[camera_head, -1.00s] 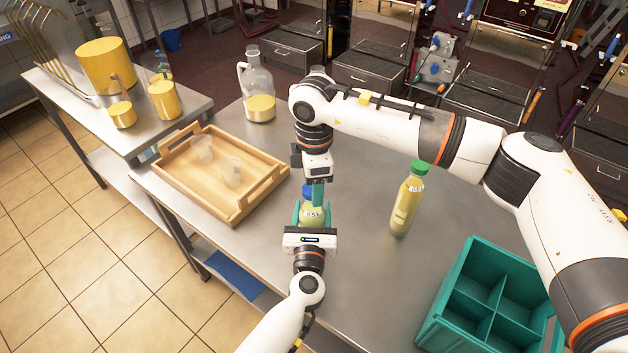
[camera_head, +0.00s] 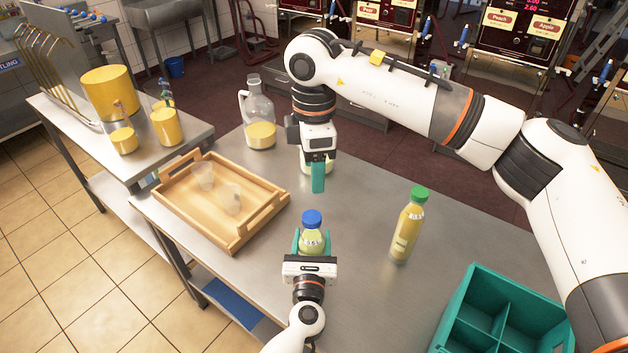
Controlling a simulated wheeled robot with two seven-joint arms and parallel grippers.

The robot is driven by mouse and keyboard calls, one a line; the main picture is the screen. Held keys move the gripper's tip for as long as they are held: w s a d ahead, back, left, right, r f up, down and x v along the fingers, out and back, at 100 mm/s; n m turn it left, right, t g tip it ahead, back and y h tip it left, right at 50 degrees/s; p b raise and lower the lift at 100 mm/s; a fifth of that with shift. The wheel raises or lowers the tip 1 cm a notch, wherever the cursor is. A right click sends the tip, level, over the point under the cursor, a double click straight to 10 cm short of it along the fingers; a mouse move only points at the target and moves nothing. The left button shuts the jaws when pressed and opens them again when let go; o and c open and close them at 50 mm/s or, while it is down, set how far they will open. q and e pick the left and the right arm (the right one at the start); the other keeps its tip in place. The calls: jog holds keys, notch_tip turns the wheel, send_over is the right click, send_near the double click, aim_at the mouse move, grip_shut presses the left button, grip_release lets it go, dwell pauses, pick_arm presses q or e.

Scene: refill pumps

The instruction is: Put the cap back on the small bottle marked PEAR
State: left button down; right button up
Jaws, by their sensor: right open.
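A small bottle (camera_head: 312,242) of pale yellow-green liquid stands upright near the front of the table; its label is too small to read surely. A blue cap (camera_head: 312,217) sits on its top and looks level. My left gripper (camera_head: 312,243), coming from the front, has its teal fingers closed on both sides of the bottle. My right gripper (camera_head: 318,178) points down above and behind the blue cap, apart from it. It is open and empty; its fingers overlap in this view.
A taller green-capped bottle (camera_head: 407,230) stands to the right. A teal divided crate (camera_head: 455,318) is at front right. A wooden tray (camera_head: 237,240) with two clear cups is at left, and a glass jug (camera_head: 259,115) is behind it.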

pick_arm(q)
jog(key=shift+c, duration=2.2)
grip_release()
jog(key=shift+s+f, duration=0.1)
jog(key=shift+s, duration=0.5)
jog(key=s+b, duration=0.3)
jog(key=s, duration=0.8)
jog(key=shift+a, duration=0.4)
